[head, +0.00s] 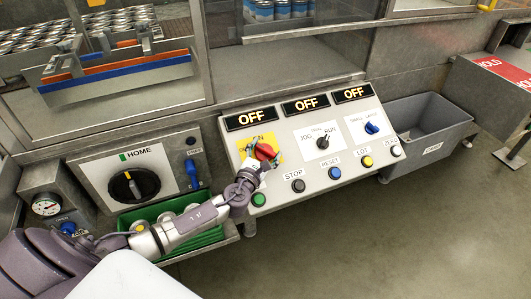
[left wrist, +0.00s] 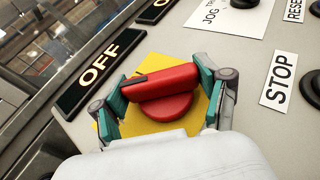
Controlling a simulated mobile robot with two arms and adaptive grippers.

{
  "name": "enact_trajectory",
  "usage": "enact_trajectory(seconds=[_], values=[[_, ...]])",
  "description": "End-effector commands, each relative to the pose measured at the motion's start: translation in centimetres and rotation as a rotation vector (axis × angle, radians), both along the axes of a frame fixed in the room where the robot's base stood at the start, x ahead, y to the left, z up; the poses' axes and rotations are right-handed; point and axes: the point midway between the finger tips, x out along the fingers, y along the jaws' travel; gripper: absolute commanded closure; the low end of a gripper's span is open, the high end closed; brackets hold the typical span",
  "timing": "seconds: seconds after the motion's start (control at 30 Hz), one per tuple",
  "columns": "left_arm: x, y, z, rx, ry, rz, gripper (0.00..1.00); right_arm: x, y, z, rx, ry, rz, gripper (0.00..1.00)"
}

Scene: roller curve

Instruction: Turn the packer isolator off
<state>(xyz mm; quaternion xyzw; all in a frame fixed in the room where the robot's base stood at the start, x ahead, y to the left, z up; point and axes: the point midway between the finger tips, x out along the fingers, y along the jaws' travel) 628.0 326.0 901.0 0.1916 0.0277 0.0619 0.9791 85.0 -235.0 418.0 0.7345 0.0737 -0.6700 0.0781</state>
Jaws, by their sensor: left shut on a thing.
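The red isolator handle (head: 266,151) sits on a yellow plate (head: 246,143) at the left of the grey sloped control panel. In the left wrist view, the red handle (left wrist: 160,88) lies across the yellow plate (left wrist: 157,62) between my fingers. My left gripper (left wrist: 166,92) is shut on the handle, with a teal fingertip pad at each end. In the head view my left gripper (head: 256,166) covers part of the handle and plate. The display (head: 251,118) above it reads OFF. My right gripper is in neither view.
The panel carries a JOG/RUN selector (head: 323,142), a blue knob (head: 372,127) and a row of push buttons, including black STOP (head: 298,186). Two more displays read OFF. A HOME dial (head: 134,185) and a green tray (head: 172,228) are left. A grey bin (head: 430,121) stands right.

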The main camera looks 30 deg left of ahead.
Motion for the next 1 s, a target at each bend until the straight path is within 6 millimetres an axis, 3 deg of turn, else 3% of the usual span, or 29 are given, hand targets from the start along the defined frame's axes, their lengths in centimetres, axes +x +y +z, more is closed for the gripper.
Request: enact_trajectory(seconds=[0.6,1.0], values=[[0.1,-0.2,-0.5,-0.182,-0.226,0.498,0.6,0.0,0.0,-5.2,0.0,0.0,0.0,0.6],[0.0,-0.1,-0.3,-0.251,-0.319,0.705,0.6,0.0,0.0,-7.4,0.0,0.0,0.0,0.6]])
